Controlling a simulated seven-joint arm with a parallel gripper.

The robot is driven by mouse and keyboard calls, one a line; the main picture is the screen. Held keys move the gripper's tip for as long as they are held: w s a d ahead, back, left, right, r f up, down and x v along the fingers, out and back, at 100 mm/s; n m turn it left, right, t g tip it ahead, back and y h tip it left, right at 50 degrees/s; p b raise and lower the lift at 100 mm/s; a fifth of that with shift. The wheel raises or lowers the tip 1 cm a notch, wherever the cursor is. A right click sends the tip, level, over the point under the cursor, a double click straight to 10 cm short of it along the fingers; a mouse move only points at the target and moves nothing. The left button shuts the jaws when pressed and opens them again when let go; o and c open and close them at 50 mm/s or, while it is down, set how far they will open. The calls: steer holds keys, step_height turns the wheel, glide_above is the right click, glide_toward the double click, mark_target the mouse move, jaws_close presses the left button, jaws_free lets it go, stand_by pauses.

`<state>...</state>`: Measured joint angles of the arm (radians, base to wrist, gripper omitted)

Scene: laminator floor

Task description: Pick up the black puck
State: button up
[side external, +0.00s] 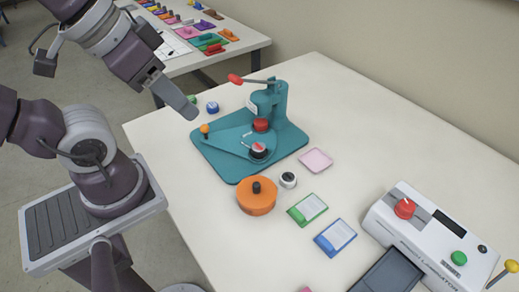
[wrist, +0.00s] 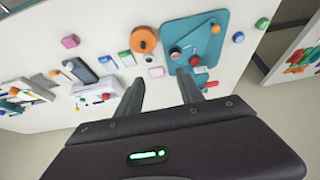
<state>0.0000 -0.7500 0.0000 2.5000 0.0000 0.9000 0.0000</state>
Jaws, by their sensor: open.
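A black puck-like piece (side external: 258,151) with a red and white top sits on the teal press (side external: 228,165), at the front of its round plate. In the wrist view, a dark piece with a red top (wrist: 175,53) shows near the edge of the teal base (wrist: 205,32). I cannot tell for certain which one is the black puck. My gripper (side external: 185,105) is high at the left, above and apart from the press. Its two fingers (wrist: 160,78) are spread and empty.
An orange round container (side external: 256,199) with a black knob stands before the press. A pink tray (side external: 316,160), green card (side external: 308,209) and blue card (side external: 336,237) lie to the right. A white laminator (side external: 430,235) is at front right. The press has a raised red-tipped lever (side external: 236,79).

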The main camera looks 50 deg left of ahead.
stand_by(0.3)
steer(key=o, duration=0.4)
steer(key=n+g, duration=0.5)
steer(key=n, duration=1.1)
glide_above(258, 147)
steer(key=f, duration=1.8)
steer(key=shift+s+f, duration=0.2)
steer(key=shift+f, duration=0.05)
steer(key=f, duration=0.7)
steer(key=shift+w+f, duration=0.2)
steer(key=shift+f, duration=0.1)
steer(key=shift+c, duration=0.3)
